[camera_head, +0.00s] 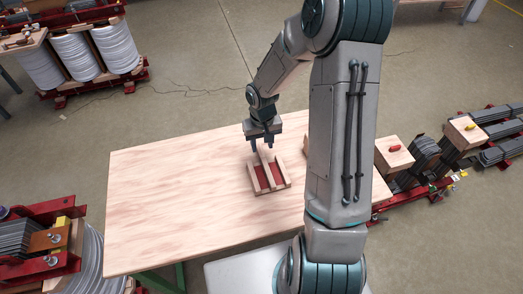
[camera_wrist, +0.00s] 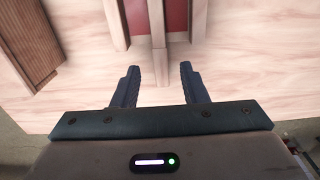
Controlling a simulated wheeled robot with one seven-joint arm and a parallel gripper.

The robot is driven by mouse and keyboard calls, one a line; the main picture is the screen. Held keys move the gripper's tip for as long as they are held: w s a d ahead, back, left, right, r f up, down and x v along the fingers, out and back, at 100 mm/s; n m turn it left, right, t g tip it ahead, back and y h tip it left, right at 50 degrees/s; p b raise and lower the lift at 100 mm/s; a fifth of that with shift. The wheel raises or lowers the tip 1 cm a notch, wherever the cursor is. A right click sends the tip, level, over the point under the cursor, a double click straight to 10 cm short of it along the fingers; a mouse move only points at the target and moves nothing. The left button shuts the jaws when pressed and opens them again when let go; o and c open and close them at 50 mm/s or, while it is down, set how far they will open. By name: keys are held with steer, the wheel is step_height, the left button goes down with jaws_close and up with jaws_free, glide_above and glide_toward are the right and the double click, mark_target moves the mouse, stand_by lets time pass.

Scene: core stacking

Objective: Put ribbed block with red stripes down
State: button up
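The ribbed block with red stripes (camera_head: 279,170) lies flat on the wooden table, near its far edge. It has pale wooden ribs with red strips between them. It also shows at the top of the wrist view (camera_wrist: 158,40), partly cut off. My gripper (camera_head: 261,148) points down at the far end of the block. In the wrist view its two dark fingers (camera_wrist: 159,86) are apart, with clear gaps between them and the end of the middle rib. Nothing is pinched. I cannot tell how far the fingertips reach down beside the rib.
The table (camera_head: 170,200) is bare to the left of the block. Racks with coils (camera_head: 75,55) and stacked plates (camera_head: 425,155) stand around the table.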

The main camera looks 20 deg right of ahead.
steer(key=s+r+t+h, duration=0.1)
steer(key=s+r, duration=0.4)
steer(key=r, duration=0.4)
steer(key=s+r, duration=0.5)
steer(key=r, duration=0.5)
steer(key=s+a+r+t+y, duration=0.1)
steer(key=s+r, duration=0.3)
steer(key=s, duration=0.5)
steer(key=shift+s+a+t, duration=0.35)
steer(key=shift+a+t, duration=0.05)
steer(key=shift+t, duration=0.1)
steer(key=shift+s, duration=0.1)
